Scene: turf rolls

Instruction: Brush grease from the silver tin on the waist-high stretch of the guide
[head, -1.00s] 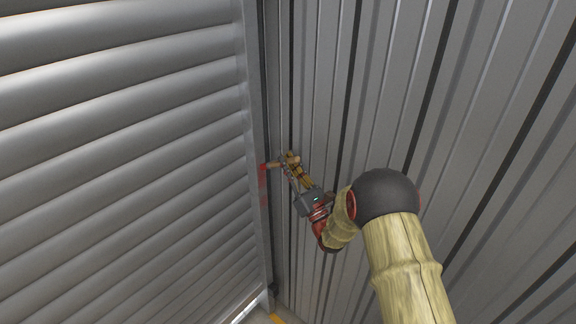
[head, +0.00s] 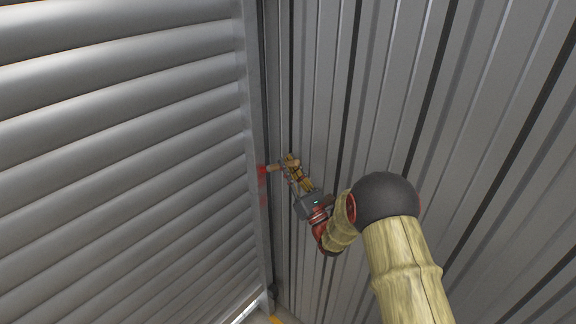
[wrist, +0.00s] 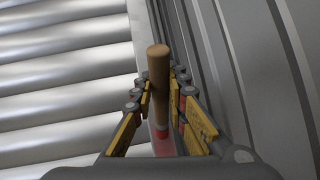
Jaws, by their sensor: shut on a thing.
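My gripper (head: 291,170) is shut on a brush with a wooden handle (head: 279,166). In the wrist view the handle (wrist: 158,75) stands between the yellow-padded fingers (wrist: 159,104), with a red part at its lower end. In the head view the brush's red head (head: 262,170) is at the guide (head: 257,120), the upright metal channel along the shutter's edge. A red smear of grease (head: 262,190) shows on the guide just below the brush head. Whether the bristles touch the guide is hard to tell. The silver tin is not in view.
A slatted roller shutter (head: 120,150) fills the left side. A ribbed metal wall (head: 400,100) stands close on the right, beside my arm. A small patch of floor with a yellow mark (head: 274,318) shows at the bottom.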

